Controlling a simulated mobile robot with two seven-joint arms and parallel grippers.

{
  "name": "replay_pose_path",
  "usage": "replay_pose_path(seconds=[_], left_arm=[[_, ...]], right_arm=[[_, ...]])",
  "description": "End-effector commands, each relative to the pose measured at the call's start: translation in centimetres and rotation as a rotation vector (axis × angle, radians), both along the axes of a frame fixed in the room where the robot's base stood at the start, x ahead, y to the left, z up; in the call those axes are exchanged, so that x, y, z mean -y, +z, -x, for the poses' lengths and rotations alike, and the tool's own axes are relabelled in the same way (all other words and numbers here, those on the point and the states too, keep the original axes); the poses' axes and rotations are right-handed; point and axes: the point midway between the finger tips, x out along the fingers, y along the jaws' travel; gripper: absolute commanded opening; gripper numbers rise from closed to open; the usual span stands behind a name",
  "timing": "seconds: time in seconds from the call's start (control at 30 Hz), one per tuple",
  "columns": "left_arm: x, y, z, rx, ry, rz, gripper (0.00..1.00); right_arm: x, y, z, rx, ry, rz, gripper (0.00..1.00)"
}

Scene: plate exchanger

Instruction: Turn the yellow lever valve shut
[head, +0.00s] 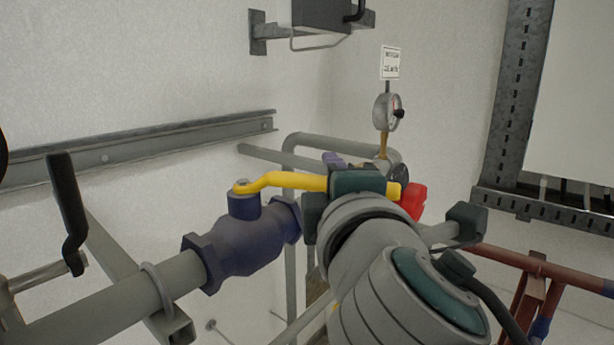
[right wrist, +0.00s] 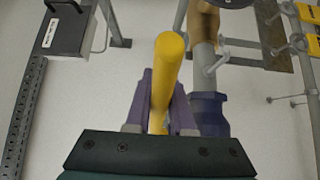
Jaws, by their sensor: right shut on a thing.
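The yellow lever (head: 290,181) sits on top of a dark blue valve (head: 245,240) in a grey pipe. It runs to the right from the valve's stem, roughly in line with the pipe. My right gripper (head: 335,162) is at the lever's outer part, and my arm hides some of the pipe behind it. In the right wrist view the yellow lever (right wrist: 168,60) stands between the two purple fingers of my right gripper (right wrist: 160,105), which are shut on it. My left gripper is not in view.
A pressure gauge (head: 388,112) stands on the pipework behind my right gripper, with a red part (head: 413,200) beside it. A black crank handle (head: 66,205) is at the left. A steel rail (head: 140,148) runs along the wall. Red pipes (head: 535,264) are at the lower right.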

Motion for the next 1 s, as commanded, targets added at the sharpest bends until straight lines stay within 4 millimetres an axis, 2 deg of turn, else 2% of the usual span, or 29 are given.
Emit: replay_pose_path(seconds=[0.1,0.13,0.37,0.73,0.87,1.0], left_arm=[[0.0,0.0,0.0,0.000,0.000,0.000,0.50],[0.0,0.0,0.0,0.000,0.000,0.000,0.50],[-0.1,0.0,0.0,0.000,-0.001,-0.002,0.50],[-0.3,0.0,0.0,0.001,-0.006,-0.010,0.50],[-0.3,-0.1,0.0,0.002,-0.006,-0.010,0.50],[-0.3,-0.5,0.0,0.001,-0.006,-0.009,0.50]], right_arm=[[-0.1,0.0,0.0,0.001,0.002,0.000,0.00],[-0.1,0.0,0.0,0.001,0.002,0.000,0.24],[0.0,0.0,0.0,0.000,0.001,0.000,0.50],[0.0,-0.1,0.6,-0.001,0.000,0.000,0.51],[0.1,-0.2,2.4,-0.002,0.001,-0.001,0.51],[0.3,-0.3,5.1,-0.002,0.001,-0.001,0.51]])
